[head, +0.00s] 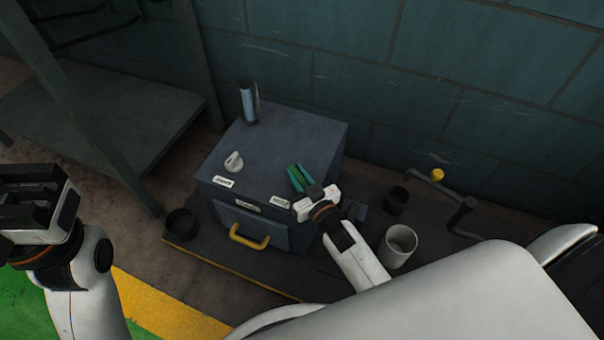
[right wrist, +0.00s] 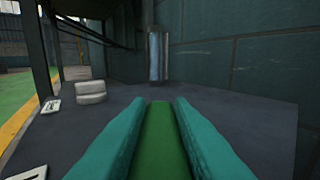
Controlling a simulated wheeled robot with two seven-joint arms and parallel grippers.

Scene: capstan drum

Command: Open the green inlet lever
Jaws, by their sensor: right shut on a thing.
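The green inlet lever (head: 300,179) is on top of the dark grey box (head: 262,150), near its right front corner. My right gripper (head: 299,177) is shut on the lever. In the right wrist view the green lever (right wrist: 160,140) runs between the two teal fingers and points toward the far side of the box top. Its base is hidden. My left gripper (head: 30,195) is at the left edge of the head view, away from the box; its finger gap is not clear.
A white knob (head: 234,162) and a metal cylinder (head: 249,103) stand on the box. A yellow handle (head: 249,238) is on its front. Dark cups (head: 181,224) (head: 396,200), a pale cup (head: 397,245) and a yellow-knobbed crank (head: 437,175) stand around it. A wall is behind.

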